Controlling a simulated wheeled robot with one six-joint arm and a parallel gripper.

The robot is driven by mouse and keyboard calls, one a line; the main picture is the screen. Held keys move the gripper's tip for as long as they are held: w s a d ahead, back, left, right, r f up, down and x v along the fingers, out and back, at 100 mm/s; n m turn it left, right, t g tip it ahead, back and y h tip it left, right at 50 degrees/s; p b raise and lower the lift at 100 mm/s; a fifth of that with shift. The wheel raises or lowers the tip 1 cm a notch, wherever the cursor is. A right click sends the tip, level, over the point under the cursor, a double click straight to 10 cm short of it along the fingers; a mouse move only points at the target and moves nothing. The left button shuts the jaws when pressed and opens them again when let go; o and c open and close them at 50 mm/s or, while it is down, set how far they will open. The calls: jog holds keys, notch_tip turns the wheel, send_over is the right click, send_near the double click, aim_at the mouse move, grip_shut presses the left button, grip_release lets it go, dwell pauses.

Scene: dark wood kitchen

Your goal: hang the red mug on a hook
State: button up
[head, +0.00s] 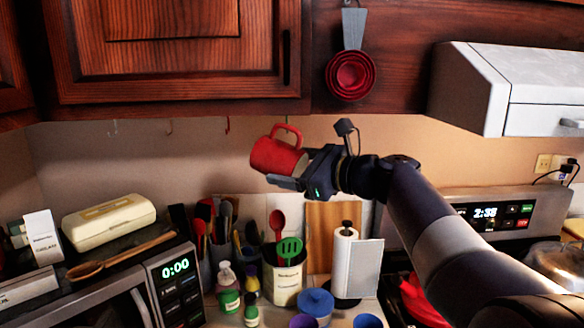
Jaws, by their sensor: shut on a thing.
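The red mug (272,155) is held in the air below the upper cabinet, tilted, with its handle (287,132) pointing up. My gripper (291,172) is shut on the mug from its right side. Several small hooks hang under the cabinet's lower edge. Whether the handle touches the green hook I cannot tell.
The cabinet (180,50) is close above the mug. Red measuring cups (351,75) hang at right, near a white range hood (510,85). Below are a microwave (165,285), a utensil crock (285,282) and a paper towel roll (345,262). The wall around the hooks is clear.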

jog(key=w+f+p, duration=0.1)
jog(key=w, duration=0.5)
jog(key=shift+w+p, duration=0.15)
jog(key=shift+p, duration=0.15)
dwell(0.4)
dwell(0.4)
jog(key=o, duration=1.3)
jog(key=shift+f, duration=0.1)
jog(key=shift+c, duration=0.2)
jog(key=f+b+v, duration=0.1)
jog(key=b+v, duration=0.1)
jog(key=v, duration=0.8)
jog(key=shift+s+d+r+b, duration=0.25)
jog(key=shift+s+r+b, duration=0.1)
jog(key=shift+r, duration=0.15)
